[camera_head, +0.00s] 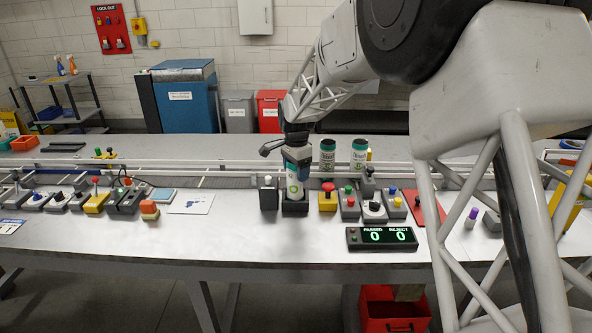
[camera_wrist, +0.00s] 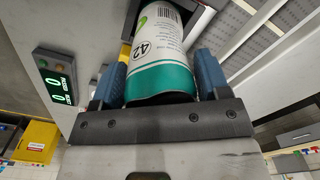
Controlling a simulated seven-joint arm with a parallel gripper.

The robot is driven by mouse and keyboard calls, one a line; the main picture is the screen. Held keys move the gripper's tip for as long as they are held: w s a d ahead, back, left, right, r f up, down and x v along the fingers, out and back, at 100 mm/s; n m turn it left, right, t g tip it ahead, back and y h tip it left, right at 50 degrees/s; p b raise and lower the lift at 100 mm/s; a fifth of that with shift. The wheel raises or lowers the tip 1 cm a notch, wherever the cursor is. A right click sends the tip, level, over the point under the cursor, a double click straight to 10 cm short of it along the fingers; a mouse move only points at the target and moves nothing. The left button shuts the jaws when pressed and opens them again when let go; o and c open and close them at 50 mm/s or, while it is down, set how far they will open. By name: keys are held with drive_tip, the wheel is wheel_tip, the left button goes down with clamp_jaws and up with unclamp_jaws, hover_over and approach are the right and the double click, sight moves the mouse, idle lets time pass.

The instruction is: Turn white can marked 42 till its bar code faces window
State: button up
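The white can (camera_head: 294,184) with a green logo and a teal end stands in a dark block-like holder (camera_head: 294,208) on the bench. In the wrist view the can marked 42 (camera_wrist: 158,42) shows its number on the left of the visible side, with fine print lines to the right. My gripper (camera_head: 297,162) comes down over the can's top. Its blue finger pads (camera_wrist: 160,80) sit on both sides of the teal end and appear to touch it. A window is not clearly seen; the can's far side is hidden.
Two similar cans (camera_head: 327,158) (camera_head: 358,157) stand behind, to the right. A small dark post (camera_head: 268,193) is close left of the holder. A yellow-and-red button box (camera_head: 327,197) is close right. A counter display (camera_head: 382,237) reads passed 0, reject 0.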

drive_tip(key=o, duration=0.3)
drive_tip(key=shift+o, duration=0.2)
drive_tip(key=shift+r, duration=0.1)
drive_tip(key=shift+r, duration=3.8)
drive_tip(key=shift+s, duration=0.1)
